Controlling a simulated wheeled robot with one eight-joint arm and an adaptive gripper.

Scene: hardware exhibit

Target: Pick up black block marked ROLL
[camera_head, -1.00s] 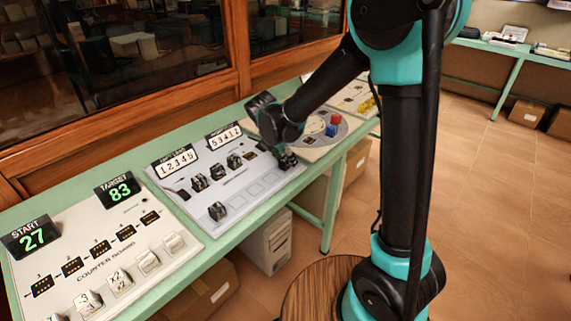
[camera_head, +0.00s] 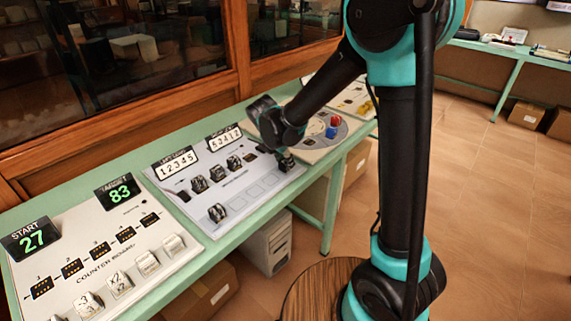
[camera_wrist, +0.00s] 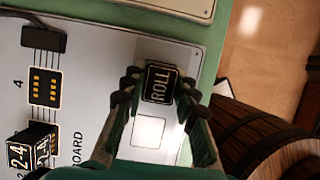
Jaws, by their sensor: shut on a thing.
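The black block marked ROLL (camera_wrist: 160,84) is between the two fingers of my gripper (camera_wrist: 157,92) in the wrist view, its white lettering facing the camera. The fingers are shut on its sides. The block is over or on the pale board; I cannot tell whether it touches the surface. In the head view my gripper (camera_head: 287,163) is at the right front end of the white middle board (camera_head: 185,205), and the block is too small and covered to make out there.
Other black blocks stand on the middle board, one at the front (camera_head: 217,212); two show in the wrist view (camera_wrist: 27,150). Pale empty squares line the board's front. A counter board (camera_head: 150,285) is at left. A dial panel with red and blue blocks (camera_head: 332,131) lies beyond my gripper.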

